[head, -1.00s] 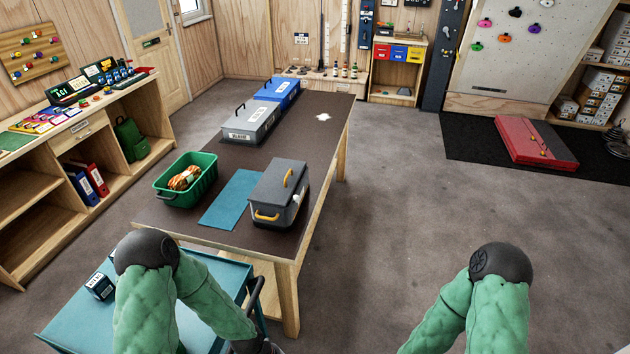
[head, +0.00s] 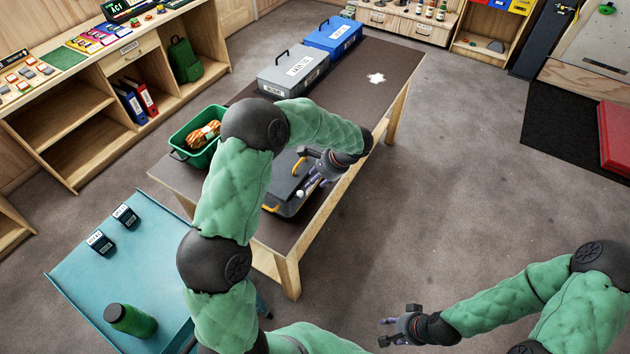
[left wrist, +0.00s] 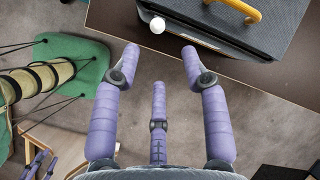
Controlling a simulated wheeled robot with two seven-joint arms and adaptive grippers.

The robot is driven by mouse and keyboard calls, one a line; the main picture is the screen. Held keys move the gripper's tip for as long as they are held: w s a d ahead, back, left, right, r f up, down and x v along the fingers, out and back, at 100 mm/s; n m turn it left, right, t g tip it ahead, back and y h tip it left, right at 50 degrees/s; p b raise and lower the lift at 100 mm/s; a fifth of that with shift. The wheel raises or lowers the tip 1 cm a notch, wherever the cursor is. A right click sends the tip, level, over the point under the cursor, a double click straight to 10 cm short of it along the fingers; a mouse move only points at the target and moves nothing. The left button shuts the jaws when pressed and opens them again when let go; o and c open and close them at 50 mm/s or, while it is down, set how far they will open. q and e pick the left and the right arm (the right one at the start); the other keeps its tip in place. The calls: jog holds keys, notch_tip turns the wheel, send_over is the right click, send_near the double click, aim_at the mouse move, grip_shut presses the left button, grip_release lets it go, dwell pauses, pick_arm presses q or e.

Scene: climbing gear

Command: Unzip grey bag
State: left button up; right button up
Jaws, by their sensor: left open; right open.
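The grey bag (head: 282,203), a dark grey box shape with yellow handles, sits on the brown table, partly hidden behind my left arm. In the left wrist view the bag (left wrist: 240,32) is at the top, with a small white ball (left wrist: 157,25) at its near edge, possibly the zip pull. My left gripper (head: 318,180) is beside the bag's right side. In the left wrist view its open, empty fingers (left wrist: 160,58) point toward the white ball, apart from it. My right gripper (head: 390,330) is open and empty over the floor, away from the table.
A green basket (head: 178,148) with orange rope stands left of the bag on the table (head: 350,85). Grey and blue boxes (head: 292,72) stand at the far end. A teal trolley (head: 105,275) with a green bottle (head: 130,320) is at lower left.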

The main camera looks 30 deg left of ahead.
aim_at(301, 192)
pick_arm(q)
jog(key=x, duration=1)
jog(key=shift+s+a+f, duration=0.2)
jog(key=shift+s+f, duration=0.05)
grip_shut()
